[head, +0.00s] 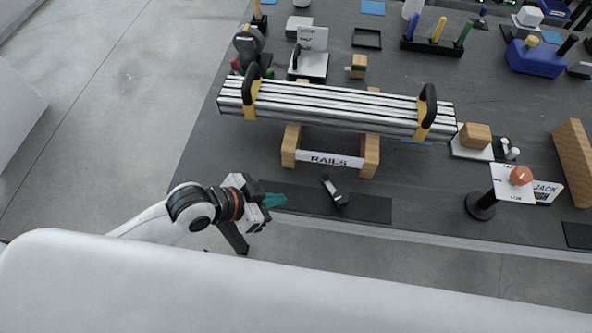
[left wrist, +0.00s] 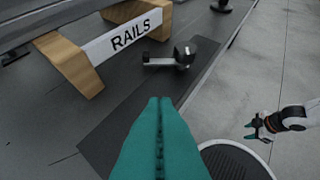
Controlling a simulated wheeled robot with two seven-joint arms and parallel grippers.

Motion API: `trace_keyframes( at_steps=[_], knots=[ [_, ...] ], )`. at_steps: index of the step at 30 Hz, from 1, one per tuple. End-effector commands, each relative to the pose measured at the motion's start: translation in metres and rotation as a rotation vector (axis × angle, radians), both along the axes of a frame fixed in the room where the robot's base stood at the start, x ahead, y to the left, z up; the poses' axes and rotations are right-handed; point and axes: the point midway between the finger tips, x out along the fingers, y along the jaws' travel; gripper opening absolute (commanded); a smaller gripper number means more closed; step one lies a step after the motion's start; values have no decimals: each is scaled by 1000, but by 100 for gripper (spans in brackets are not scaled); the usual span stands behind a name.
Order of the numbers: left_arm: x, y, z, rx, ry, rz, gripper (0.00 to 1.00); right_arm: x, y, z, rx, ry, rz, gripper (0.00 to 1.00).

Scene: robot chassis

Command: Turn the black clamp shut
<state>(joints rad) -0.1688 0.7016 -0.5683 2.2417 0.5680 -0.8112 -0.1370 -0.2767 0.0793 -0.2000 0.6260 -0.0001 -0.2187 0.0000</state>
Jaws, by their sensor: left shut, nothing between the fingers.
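The black clamp (head: 333,191) is small and dark with a pale part, on the black mat in front of the rails stand. In the left wrist view the clamp (left wrist: 172,57) lies ahead of the fingertips, with a pale end and a dark block. My left gripper (head: 284,200) has teal fingers pressed together and empty. It is left of the clamp and apart from it. In the left wrist view its fingers (left wrist: 158,102) point toward the clamp. My right gripper (left wrist: 249,130) shows small at the right of that view, away from the clamp, its teal fingers apart.
A wooden stand (head: 290,147) labelled RAILS carries long metal rails (head: 335,101) behind the clamp. The black mat (head: 370,207) is otherwise bare. The table's front edge is close to the mat.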

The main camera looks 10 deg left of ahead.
Motion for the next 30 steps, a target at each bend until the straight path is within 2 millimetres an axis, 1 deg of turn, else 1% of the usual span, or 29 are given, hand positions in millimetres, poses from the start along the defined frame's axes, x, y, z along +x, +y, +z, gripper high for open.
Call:
trace_keyframes(
  at_steps=[2, 5, 9, 11, 14, 19, 24, 30],
  knots=[
    [0, -3, 1, 10, 7, -7, 0, -3, 0, 2, 0, 4, 0, 44],
    [3, -8, -4, 11, 10, -7, 0, -13, 0, 2, -1, 17, 0, 44],
    [13, -21, -19, 10, 10, -6, 0, -31, -1, 2, -2, 44, 0, 44],
    [19, -29, -28, 10, 11, -6, 0, -35, -1, 3, -3, 50, 0, 44],
    [29, -42, -43, 10, 10, -6, 0, -35, -1, 4, -4, 49, 0, 44],
    [44, -62, -66, 11, 11, -7, 0, -25, -1, 6, -2, 36, 1, 44],
    [59, -82, -64, 11, 9, -8, 0, -18, -1, 14, -1, 23, 0, 44],
    [67, -92, -66, 13, 9, -7, 0, -18, -1, 16, -1, 24, 0, 44]
  ],
)
